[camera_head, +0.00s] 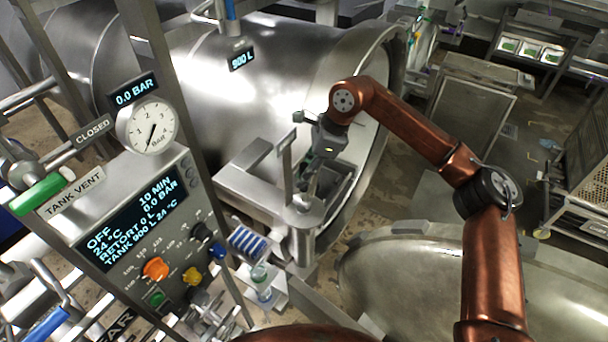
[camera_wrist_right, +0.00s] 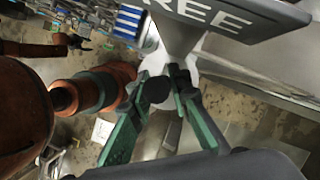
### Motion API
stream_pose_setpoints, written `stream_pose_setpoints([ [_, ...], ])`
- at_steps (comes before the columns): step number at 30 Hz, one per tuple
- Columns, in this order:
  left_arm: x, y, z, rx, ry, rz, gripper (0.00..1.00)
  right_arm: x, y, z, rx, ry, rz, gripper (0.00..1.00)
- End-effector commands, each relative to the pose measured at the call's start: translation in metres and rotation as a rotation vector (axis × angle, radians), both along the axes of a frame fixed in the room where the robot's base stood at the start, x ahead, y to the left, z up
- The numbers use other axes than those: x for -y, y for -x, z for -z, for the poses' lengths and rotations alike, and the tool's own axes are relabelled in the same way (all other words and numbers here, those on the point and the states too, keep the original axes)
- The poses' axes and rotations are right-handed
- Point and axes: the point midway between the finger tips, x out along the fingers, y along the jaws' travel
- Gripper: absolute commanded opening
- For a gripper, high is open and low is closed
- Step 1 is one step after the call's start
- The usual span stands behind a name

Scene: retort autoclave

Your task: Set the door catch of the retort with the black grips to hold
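The retort (camera_head: 270,85) is a large steel drum with its round mouth rim (camera_head: 385,130) facing right. Beside the mouth stands a metal post (camera_head: 303,225) with a round top and a small upright plate (camera_head: 285,145), seen nearly edge-on. In the wrist view a grey sign plate (camera_wrist_right: 220,15), with "REE" readable, is close beyond my fingers. My right gripper (camera_head: 312,180) is over the post top. Its green fingers with dark tips (camera_wrist_right: 171,85) are close together there; whether anything is between them is unclear. I cannot make out the black grips. My left gripper is out of view.
A control panel (camera_head: 135,222) with a gauge (camera_head: 152,127) and knobs stands at left. A large domed steel piece (camera_head: 440,270) lies low at right, under my right arm. A wire cage cart (camera_head: 585,180) stands far right. A blue-striped item (camera_head: 248,243) is near the post.

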Motion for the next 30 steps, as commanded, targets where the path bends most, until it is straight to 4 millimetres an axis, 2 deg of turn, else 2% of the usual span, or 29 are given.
stream_pose_setpoints([
  [6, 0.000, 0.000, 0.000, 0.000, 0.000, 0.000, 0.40, 0.000, 0.000, 0.000, -0.001, 0.001, 0.000, 0.00],
  [22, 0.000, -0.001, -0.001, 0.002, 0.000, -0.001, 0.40, 0.001, 0.000, 0.000, -0.007, -0.002, 0.000, 0.00],
  [30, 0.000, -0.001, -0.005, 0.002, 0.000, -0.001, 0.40, 0.008, -0.010, 0.000, -0.084, -0.058, 0.005, 0.00],
])
